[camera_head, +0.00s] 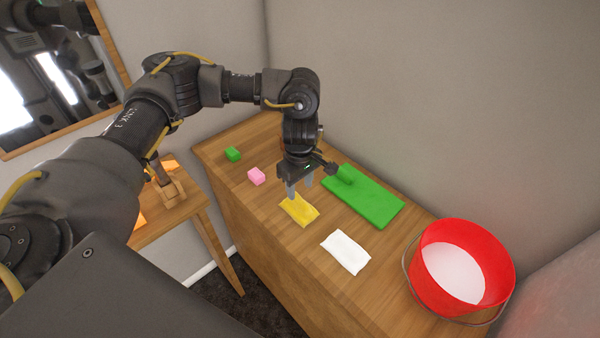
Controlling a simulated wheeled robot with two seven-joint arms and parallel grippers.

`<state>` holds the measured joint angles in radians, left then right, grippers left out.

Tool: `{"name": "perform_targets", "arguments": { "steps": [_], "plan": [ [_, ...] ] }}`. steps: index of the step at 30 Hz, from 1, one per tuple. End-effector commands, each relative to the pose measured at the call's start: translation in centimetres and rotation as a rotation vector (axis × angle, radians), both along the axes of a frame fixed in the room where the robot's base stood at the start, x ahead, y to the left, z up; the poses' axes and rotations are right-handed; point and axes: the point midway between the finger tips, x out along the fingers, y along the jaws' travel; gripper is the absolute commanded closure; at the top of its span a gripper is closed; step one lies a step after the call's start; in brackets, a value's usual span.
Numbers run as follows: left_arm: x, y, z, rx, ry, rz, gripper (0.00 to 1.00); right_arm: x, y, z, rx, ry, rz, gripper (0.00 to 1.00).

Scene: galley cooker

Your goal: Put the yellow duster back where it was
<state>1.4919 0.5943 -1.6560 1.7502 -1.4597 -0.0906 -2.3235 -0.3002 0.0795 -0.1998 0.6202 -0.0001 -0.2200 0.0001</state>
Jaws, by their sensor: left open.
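The yellow duster (301,211) lies flat on the wooden counter, near its front edge. My left gripper (300,190) points down just above the duster's upper part, with its fingers apart. I cannot tell whether the fingertips touch the cloth. Nothing shows held between the fingers. My right gripper is not in this view.
A green board (375,205) with a raised green part lies right of the gripper. A white cloth (345,252) lies nearer the red bucket (425,285). A mirror (115,45) hangs on the wall.

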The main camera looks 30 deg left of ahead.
Motion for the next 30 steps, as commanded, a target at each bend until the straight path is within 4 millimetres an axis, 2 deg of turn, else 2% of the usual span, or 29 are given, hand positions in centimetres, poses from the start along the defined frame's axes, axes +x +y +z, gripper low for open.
{"name": "perform_targets", "arguments": {
  "steps": [1,6,12,30],
  "plan": [
    [0.1,0.0,1.1,0.001,-0.006,-0.001,0.54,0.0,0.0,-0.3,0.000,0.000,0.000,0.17],
    [0.1,0.0,4.1,0.001,-0.003,0.000,0.54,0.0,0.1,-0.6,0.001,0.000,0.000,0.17],
    [0.0,0.0,5.9,0.001,0.000,0.001,0.54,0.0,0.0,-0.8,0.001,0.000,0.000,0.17],
    [0.0,-0.1,6.2,0.001,0.002,0.000,0.54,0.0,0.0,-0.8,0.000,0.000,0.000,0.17]
  ]
}}
